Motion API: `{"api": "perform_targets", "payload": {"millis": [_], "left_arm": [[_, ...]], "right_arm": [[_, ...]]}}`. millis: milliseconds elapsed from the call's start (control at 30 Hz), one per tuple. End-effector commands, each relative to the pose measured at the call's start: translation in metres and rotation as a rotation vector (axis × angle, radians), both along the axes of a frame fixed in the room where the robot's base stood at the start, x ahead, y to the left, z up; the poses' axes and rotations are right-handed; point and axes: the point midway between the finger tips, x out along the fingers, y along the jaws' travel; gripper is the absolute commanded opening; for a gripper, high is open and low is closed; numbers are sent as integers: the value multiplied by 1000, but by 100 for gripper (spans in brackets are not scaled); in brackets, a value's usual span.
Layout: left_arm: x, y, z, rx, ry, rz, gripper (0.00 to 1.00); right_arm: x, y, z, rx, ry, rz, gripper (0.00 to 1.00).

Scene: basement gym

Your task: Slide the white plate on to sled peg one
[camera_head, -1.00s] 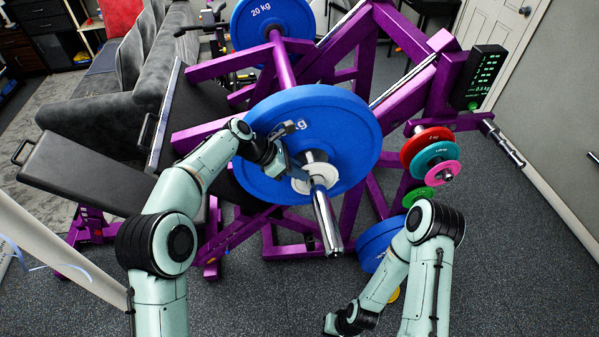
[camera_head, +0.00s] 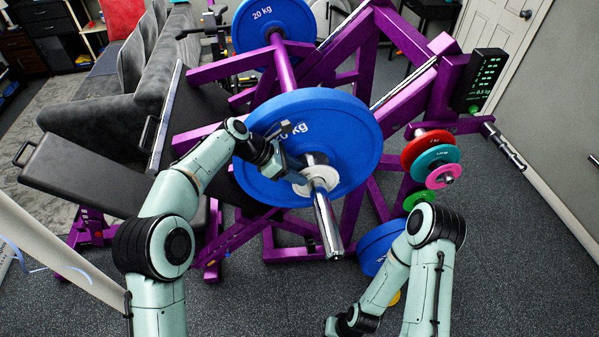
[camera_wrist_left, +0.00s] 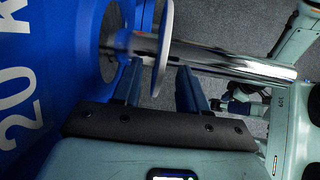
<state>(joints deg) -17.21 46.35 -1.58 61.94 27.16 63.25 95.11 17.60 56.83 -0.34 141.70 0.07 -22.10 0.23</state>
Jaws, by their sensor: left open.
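The white plate (camera_head: 330,176) is a small disc around the bright metal sled peg (camera_head: 327,225), just in front of the big blue 20 kg plate (camera_head: 345,125). In the left wrist view the white plate (camera_wrist_left: 166,25) shows nearly edge-on around the peg (camera_wrist_left: 235,65), with a gap to the blue plate (camera_wrist_left: 60,60). My left gripper (camera_head: 298,172) is at the white plate's left side. In the wrist view its two fingers (camera_wrist_left: 160,88) are apart, one on each side of the disc's lower edge. My right gripper (camera_head: 338,326) is low at the bottom edge, its fingers hidden.
A purple sled frame (camera_head: 410,95) surrounds the peg. A second blue plate (camera_head: 272,25) is at the back. Red, teal and pink plates (camera_head: 443,176) hang on a rack at right. A black padded bench (camera_head: 85,175) stands at left. Dark floor is clear at front right.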

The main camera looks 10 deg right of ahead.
Motion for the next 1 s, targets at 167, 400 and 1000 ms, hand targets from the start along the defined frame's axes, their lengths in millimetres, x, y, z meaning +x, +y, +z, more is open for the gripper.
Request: {"api": "perform_targets", "payload": {"millis": [167,400,1000], "left_arm": [[0,28,29,-2,-5,5,43],[-1,65,65,-3,-4,4,43],[-2,86,87,-2,-2,1,43]], "right_arm": [[0,0,0,0,0,0,0],[0,0,0,0,0,0,0],[0,0,0,0,0,0,0]]}}
